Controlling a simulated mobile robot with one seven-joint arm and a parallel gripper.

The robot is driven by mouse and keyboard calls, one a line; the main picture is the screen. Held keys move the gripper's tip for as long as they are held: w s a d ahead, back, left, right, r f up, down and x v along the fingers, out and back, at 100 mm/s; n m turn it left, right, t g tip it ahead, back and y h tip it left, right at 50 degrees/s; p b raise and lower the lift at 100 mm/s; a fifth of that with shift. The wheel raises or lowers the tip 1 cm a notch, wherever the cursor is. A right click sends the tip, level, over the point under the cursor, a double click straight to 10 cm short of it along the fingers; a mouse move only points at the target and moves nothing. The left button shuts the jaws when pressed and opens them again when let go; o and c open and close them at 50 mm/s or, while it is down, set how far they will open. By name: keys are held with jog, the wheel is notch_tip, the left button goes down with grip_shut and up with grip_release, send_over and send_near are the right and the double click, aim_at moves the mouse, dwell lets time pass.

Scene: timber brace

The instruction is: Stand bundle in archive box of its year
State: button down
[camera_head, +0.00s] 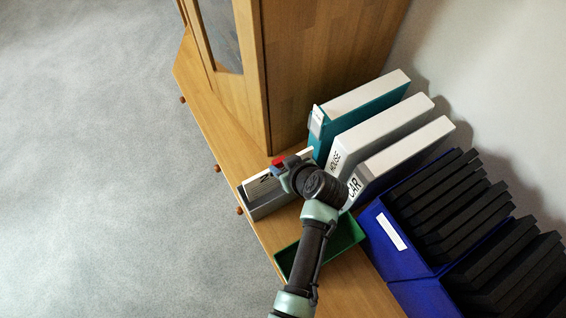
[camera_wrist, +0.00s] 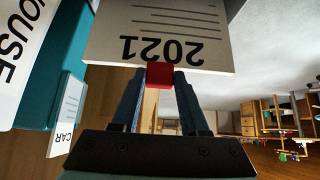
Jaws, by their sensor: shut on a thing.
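My gripper (camera_wrist: 172,85) is shut on a red clip (camera_wrist: 160,74) at the edge of a white bundle (camera_wrist: 160,22). The bundle is marked 2021, upside down in the wrist view, with printed lines. In the head view the red clip (camera_head: 278,161) shows at my gripper, above a grey open box (camera_head: 272,208) with white paper at it. I cannot tell how far the bundle is inside that box. Two blue boxes (camera_head: 383,238) hold black folders at the right; one has a blank-looking white label. A green tray (camera_head: 345,238) lies partly behind my arm.
A teal binder (camera_head: 325,135), a HOUSE binder (camera_head: 345,150) and a CAR binder (camera_head: 375,172) stand close to my gripper's right. A wooden cabinet (camera_head: 300,70) rises behind. The sideboard's front edge drops to grey carpet (camera_head: 90,170) on the left.

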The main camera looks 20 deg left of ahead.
notch_tip(320, 180, down, 7)
jog(key=b, duration=0.5)
jog(key=shift+b, duration=0.3)
dwell(0.7)
jog(key=shift+r, duration=0.1)
grip_release()
dwell(0.3)
notch_tip(320, 180, up, 8)
jog(key=p, duration=0.7)
dwell(0.7)
